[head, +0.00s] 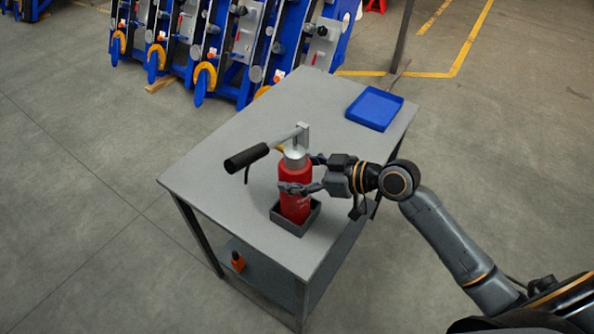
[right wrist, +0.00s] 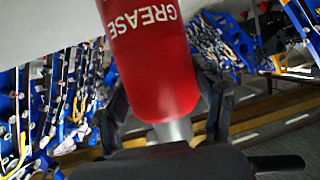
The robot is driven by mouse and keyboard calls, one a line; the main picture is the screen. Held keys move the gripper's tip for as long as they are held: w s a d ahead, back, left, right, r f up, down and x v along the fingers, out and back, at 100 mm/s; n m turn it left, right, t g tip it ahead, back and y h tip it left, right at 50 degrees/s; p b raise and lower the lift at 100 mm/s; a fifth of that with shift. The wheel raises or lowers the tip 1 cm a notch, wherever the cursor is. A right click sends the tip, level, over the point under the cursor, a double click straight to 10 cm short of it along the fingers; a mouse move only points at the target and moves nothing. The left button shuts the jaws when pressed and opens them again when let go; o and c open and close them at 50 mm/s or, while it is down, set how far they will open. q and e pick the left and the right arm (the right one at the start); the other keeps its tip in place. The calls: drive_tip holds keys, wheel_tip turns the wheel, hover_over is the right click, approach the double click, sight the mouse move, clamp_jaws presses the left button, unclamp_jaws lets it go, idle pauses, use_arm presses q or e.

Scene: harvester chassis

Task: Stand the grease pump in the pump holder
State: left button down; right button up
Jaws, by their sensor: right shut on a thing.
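The grease pump (head: 295,203) is a red cylinder with a silver cap, a grey lever and a black handle grip pointing left. It is upright, its lower end inside the walls of the pump holder (head: 290,225), a dark grey open square box on the table. I cannot tell if its base touches the holder's floor. My right gripper (head: 303,175) comes from the right and is shut on the upper part of the pump. The right wrist view shows the red body with "GREASE" lettering (right wrist: 150,60) between the fingers. My left gripper is not in view.
The grey table (head: 225,165) is mostly bare. A blue tray (head: 374,109) lies at its far right. A small orange bottle (head: 238,261) stands on the lower shelf. Blue harvester parts (head: 215,45) stand on the floor behind the table.

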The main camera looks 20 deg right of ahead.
drive_tip(key=shift+w+f+b, duration=0.1)
drive_tip(key=shift+f+b, duration=0.1)
drive_tip(key=shift+b, duration=0.15)
idle(0.6)
drive_tip(key=o, duration=1.9)
drive_tip(key=shift+s+f, duration=0.2)
drive_tip(key=shift+f, duration=0.15)
drive_tip(key=v, duration=1.2)
drive_tip(key=shift+r, duration=0.3)
